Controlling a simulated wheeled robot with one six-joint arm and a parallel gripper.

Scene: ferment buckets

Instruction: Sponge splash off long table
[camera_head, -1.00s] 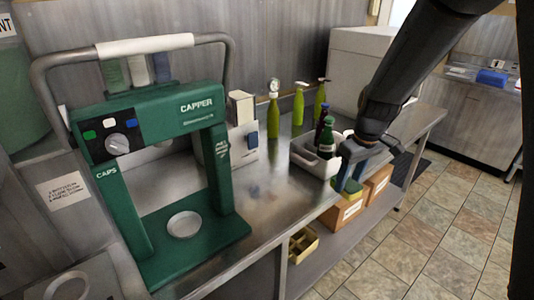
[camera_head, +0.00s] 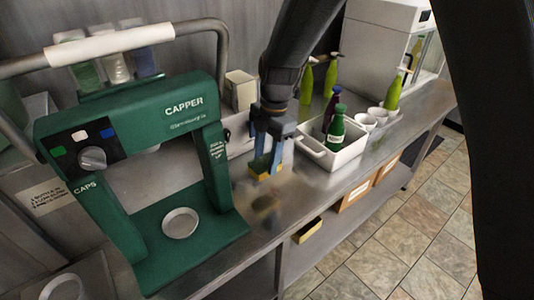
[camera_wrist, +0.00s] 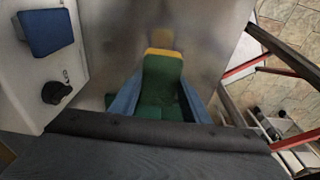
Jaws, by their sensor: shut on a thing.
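My gripper (camera_head: 270,160) points down over the long steel table (camera_head: 330,195), between the green capper and the white tub. Its blue fingers are shut on a green and yellow sponge (camera_head: 262,176). In the wrist view the sponge (camera_wrist: 162,80) sits between both fingers, green side showing, with a yellow edge at its far end. A blurry brownish splash (camera_head: 265,206) lies on the table just in front of and below the sponge. I cannot tell whether the sponge touches the table.
The green capper (camera_head: 215,150) stands close on the left. A white tub (camera_head: 345,157) with bottles stands on the right, with white cups (camera_head: 378,114) and green bottles (camera_head: 394,92) beyond. Boxes (camera_head: 355,193) sit on the lower shelf. The table's front edge is near the splash.

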